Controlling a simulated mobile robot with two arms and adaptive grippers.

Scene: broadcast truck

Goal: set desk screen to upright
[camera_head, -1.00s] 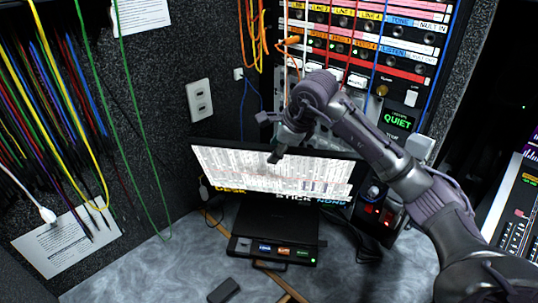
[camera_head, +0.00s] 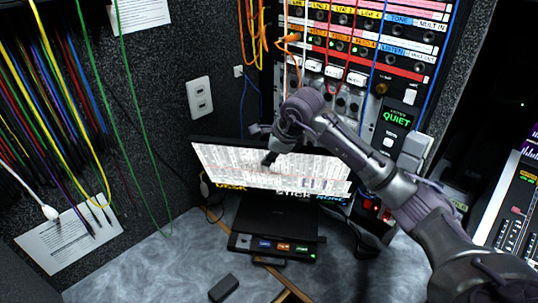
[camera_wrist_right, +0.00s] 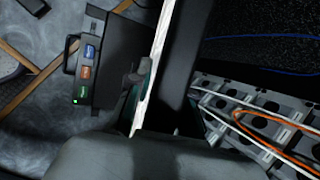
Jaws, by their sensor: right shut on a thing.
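The desk screen (camera_head: 240,172) is a wide, thin monitor with a bright table-like picture, standing at the back of the desk behind a black box. Its top edge leans forward over the labels below, which are partly covered. My right gripper (camera_head: 270,159) is shut on the top edge of the screen, near the middle; one dark fingertip shows in front of the picture. In the right wrist view the screen (camera_wrist_right: 160,45) is seen nearly edge-on, with a finger (camera_wrist_right: 136,80) against its bright face. The finger behind it is hidden. My left gripper is not in view.
The black box (camera_head: 272,247) with coloured labels sits in front of the screen. A small dark block (camera_head: 223,288) lies on the grey desk (camera_head: 150,270). A patch panel (camera_head: 360,55) with hanging cables rises behind. The front left desk is mostly clear.

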